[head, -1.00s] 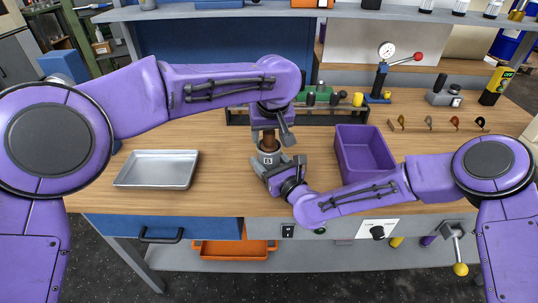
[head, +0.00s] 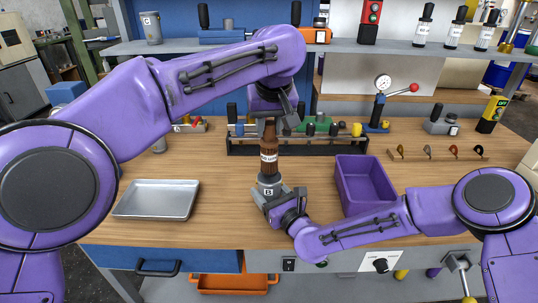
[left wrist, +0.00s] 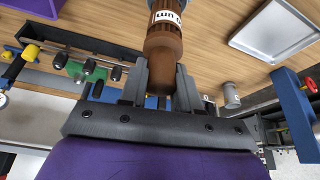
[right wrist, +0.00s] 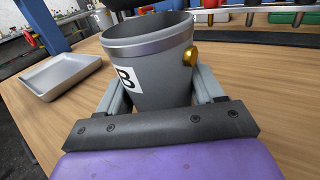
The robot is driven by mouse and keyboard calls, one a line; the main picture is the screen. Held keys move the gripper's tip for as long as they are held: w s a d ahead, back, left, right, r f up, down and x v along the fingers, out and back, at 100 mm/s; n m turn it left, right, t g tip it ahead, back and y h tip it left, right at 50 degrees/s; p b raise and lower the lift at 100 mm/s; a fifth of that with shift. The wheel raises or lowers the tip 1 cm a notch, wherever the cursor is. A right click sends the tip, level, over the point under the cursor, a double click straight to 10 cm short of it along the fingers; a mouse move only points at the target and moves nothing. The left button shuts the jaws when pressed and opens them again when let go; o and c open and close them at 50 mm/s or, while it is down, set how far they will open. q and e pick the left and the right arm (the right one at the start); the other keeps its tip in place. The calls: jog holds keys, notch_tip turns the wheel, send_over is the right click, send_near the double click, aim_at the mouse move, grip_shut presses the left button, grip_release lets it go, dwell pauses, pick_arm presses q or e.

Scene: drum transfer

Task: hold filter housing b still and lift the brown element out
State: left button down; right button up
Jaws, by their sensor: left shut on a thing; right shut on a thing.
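The brown element (head: 269,158) is a ribbed brown cylinder with a white label, upright over the grey filter housing b (head: 268,182). My left gripper (head: 270,118) is shut on its narrow top from above; the left wrist view shows the brown element (left wrist: 164,48) between the fingers. Filter housing b (right wrist: 150,75) stands upright on the bench, with a B label and a brass knob. My right gripper (head: 270,196) is shut around it. No brown shows above its rim in the right wrist view. I cannot tell the exact gap between element and rim.
An empty metal tray (head: 157,199) lies at left and a purple bin (head: 365,180) at right. A rack (head: 295,147) with several tools stands behind. A gauge press (head: 379,105) stands back right. A grey can labelled C (head: 151,28) is on the shelf.

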pick_arm(q)
notch_tip(320, 180, up, 7)
dwell(0.3)
pick_arm(e)
jog(key=o, duration=1.5)
